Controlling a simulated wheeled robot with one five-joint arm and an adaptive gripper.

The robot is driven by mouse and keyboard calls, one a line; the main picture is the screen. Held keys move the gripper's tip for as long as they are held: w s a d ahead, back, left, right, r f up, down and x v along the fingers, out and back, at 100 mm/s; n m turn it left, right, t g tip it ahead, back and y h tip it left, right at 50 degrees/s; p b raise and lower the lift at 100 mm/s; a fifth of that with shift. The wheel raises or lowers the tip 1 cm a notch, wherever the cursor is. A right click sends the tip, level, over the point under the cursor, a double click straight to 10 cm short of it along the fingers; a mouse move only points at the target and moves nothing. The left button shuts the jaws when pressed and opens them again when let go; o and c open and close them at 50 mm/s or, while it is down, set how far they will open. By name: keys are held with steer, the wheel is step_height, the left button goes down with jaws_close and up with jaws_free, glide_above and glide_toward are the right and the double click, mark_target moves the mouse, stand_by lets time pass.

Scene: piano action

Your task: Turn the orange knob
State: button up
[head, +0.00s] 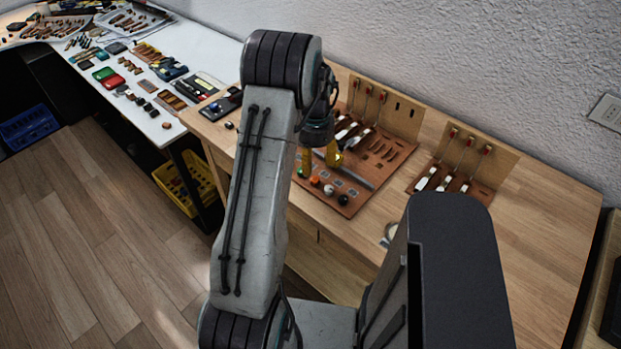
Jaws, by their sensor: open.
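The orange knob (315,181) is small and round. It sits in a short row at the front edge of a brown board (383,187) on the wooden bench. The orange knob shows just below the fingers in the picture. I cannot tell how high the fingers are above it.
Upright wooden racks with red-tipped rods (368,92) stand behind the board, with a second rack (470,160) to the right. A roll of tape (389,234) lies near the bench's front edge. The white table (205,50) at left holds many small parts. The bench's right side is clear.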

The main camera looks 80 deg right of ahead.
mark_target(315, 179)
steer(key=shift+d+m, duration=0.1)
steer(key=shift+m, duration=0.9)
steer(key=shift+f+m, duration=0.3)
steer(key=shift+f+p, duration=0.75)
steer(key=shift+f, duration=2.65)
jaws_close()
